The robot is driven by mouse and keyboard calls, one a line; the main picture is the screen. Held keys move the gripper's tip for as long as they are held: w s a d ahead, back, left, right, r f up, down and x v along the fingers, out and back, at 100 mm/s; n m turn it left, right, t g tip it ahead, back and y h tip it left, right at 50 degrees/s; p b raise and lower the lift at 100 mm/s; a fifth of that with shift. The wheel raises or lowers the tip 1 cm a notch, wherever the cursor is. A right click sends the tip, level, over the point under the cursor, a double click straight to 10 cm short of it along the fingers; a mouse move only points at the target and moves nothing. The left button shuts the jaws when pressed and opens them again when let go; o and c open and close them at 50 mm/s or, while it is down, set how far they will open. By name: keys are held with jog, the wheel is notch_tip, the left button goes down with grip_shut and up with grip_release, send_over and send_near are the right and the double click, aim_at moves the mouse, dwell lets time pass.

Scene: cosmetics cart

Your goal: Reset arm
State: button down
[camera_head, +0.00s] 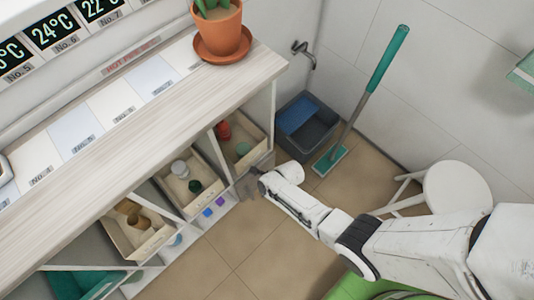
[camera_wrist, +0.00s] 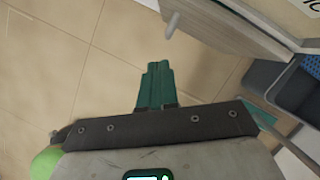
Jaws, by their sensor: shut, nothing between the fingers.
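My white arm reaches in from the lower right of the head view. Its end, my gripper (camera_head: 256,178), is beside the right-hand open bin under the counter; the fingers are hard to make out there. In the wrist view my gripper (camera_wrist: 157,68) has its teal fingers together, with nothing between them, above the tan tiled floor. A pale cabinet part with a peg-like handle (camera_wrist: 172,25) shows ahead of the fingers, apart from them.
The wooden counter (camera_head: 120,100) with a potted plant (camera_head: 217,28) runs along the left. Open bins (camera_head: 190,187) hold small jars. A grey bucket (camera_head: 308,122), a teal mop (camera_head: 388,60) and a white stool (camera_head: 455,188) stand to the right.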

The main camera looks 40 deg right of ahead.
jog(key=shift+s+r+p, duration=0.3)
jog(key=shift+r, duration=0.45)
jog(key=shift+s+r+p, duration=0.25)
jog(key=shift+s+r, duration=0.1)
jog(key=shift+r, duration=0.35)
jog(key=shift+s+r+p, duration=0.3)
jog(key=shift+r, duration=0.45)
jog(key=s+d+r+n+h, duration=0.1)
jog(key=s+r+n, duration=0.3)
jog(key=r+n, duration=0.5)
jog(key=s+d+r+n+g+h, duration=0.1)
jog(key=s+d+r+n, duration=0.2)
jog(key=r+n, duration=0.6)
jog(key=s+d+r+n+g+h, duration=0.1)
jog(key=s+d+r+n, duration=0.1)
jog(key=s+r+n, duration=0.4)
notch_tip(320, 180, up, 4)
jog(key=n, duration=0.4)
jog(key=shift+s+d, duration=0.15)
jog(key=shift+s, duration=0.2)
